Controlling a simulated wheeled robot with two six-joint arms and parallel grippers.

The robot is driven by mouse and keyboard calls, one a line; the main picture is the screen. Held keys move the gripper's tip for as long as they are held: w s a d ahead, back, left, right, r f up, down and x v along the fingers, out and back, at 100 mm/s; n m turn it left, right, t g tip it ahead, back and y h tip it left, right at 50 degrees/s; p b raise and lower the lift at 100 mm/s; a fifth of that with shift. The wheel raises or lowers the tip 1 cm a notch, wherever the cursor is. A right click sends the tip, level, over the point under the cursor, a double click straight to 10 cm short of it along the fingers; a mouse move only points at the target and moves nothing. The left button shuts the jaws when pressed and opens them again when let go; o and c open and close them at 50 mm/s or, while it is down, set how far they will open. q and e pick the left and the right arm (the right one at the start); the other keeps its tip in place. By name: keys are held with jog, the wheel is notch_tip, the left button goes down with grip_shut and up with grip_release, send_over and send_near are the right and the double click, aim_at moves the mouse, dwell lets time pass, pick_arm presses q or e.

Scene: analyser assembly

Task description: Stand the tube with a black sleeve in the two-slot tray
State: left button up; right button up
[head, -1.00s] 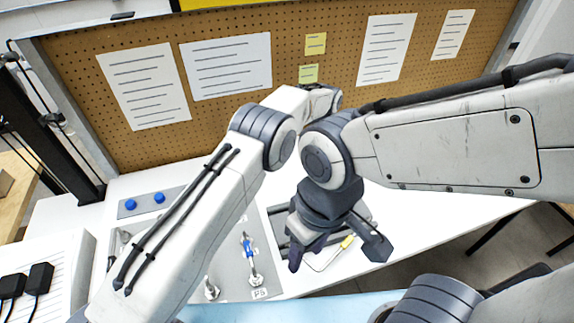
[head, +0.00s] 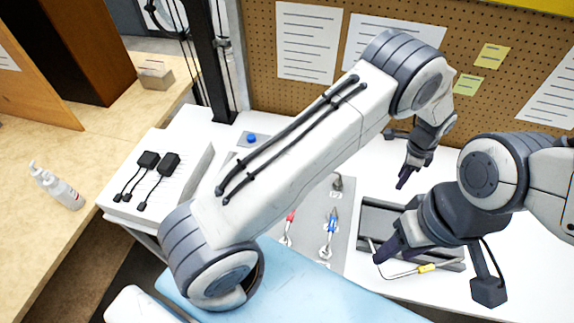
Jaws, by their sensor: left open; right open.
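The two-slot tray (head: 372,222), dark grey, lies on the white bench right of a grey panel, partly covered by my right arm. My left gripper (head: 405,165) is open and empty, just behind the tray. My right gripper (head: 436,272) is open over the tray's front right. A thin tube with a yellow sleeve (head: 428,268) shows below it at the tray's front edge, not visibly gripped. A small dark fitting (head: 337,183) stands at the panel's back right; I cannot tell if it is the black-sleeved tube. I see no clear black-sleeved tube; my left arm hides part of the panel.
The grey panel (head: 341,250) carries a red-sleeved piece (head: 290,220) and a blue-sleeved piece (head: 332,222). A white box with black plugs (head: 158,165) stands left. A spray bottle (head: 57,187) is on the wooden table. A pegboard (head: 260,75) closes off the back.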

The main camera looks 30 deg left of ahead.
pick_arm(q)
jog(key=s+a+n+p, duration=0.1)
jog(key=s+a+n, duration=0.3)
jog(key=a, duration=0.5)
jog(key=s+a+n, duration=0.3)
jog(key=s+a, duration=0.1)
jog(key=a, duration=0.4)
jog(key=n, duration=1.3)
send_over(220, 177)
jog(key=shift+s, duration=0.15)
notch_tip(220, 177, down, 6)
jog(key=b, duration=0.4)
jog(key=shift+d+b, duration=0.15)
jog(key=shift+b, duration=0.15)
jog(key=shift+f, duration=0.5)
jog(key=shift+r, duration=0.1)
grip_shut()
